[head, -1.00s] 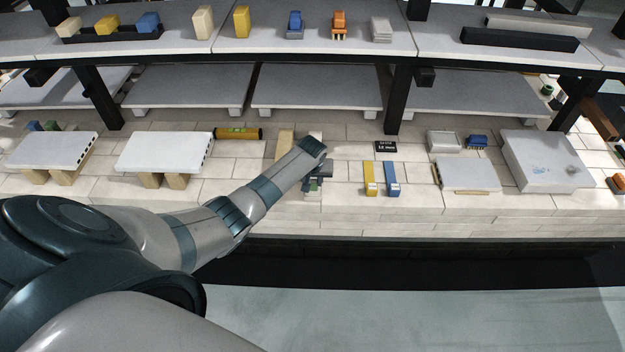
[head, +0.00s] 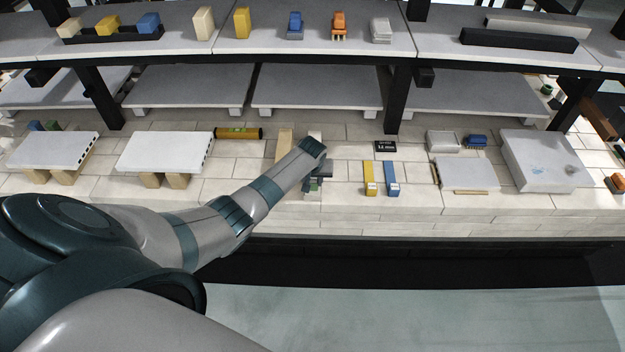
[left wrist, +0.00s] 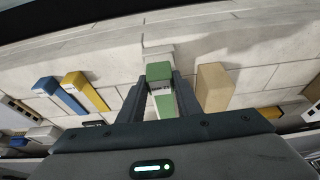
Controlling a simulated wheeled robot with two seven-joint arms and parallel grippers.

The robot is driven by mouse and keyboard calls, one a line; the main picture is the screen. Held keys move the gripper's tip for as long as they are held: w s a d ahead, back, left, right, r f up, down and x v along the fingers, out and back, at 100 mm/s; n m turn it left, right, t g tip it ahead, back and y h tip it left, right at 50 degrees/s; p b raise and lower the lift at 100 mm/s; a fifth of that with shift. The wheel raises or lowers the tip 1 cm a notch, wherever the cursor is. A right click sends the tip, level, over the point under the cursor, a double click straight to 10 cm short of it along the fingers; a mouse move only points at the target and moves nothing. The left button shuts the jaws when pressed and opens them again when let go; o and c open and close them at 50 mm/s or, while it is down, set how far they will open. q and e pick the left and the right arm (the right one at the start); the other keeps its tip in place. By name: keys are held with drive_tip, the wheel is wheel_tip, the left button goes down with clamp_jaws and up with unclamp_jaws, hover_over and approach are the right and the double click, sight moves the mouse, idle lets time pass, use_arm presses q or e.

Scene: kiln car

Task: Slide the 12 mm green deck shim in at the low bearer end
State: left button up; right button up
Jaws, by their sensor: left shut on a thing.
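My left gripper (head: 316,182) is low over the pale brick deck in the head view, mostly hidden by my own forearm. In the left wrist view its two fingers (left wrist: 160,100) are shut on the green shim (left wrist: 159,72), one on each side. The shim's green end sticks out past the fingertips, with a pale band between them. A tan bearer block (head: 284,143) stands just left of the gripper, and shows at right in the left wrist view (left wrist: 214,87). A paler block (head: 315,135) is partly hidden behind my forearm. My right gripper is not in view.
A yellow shim (head: 370,178) and a blue shim (head: 391,178) lie right of the gripper. A small black sign (head: 386,146) is behind them. White slabs on tan blocks (head: 164,152) stand left. A black post (head: 399,100) and shelves are behind. Bare brick lies in front.

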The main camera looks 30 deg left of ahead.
use_arm(q)
drive_tip(key=shift+w+a+b, duration=0.4)
drive_tip(key=shift+w+b, duration=0.15)
drive_tip(key=shift+w, duration=0.05)
drive_tip(key=shift+w+a+b, duration=0.35)
drive_tip(key=shift+w+b, duration=0.2)
drive_tip(key=shift+w, duration=0.05)
drive_tip(key=o, duration=1.2)
drive_tip(key=shift+o, duration=0.3)
drive_tip(key=shift+r, duration=0.1)
drive_tip(key=shift+p+v, duration=3.9)
drive_tip(key=shift+p, duration=1.35)
drive_tip(key=shift+r, duration=0.2)
drive_tip(key=shift+v, duration=0.85)
drive_tip(key=b+v, duration=0.2)
drive_tip(key=v, duration=1.3)
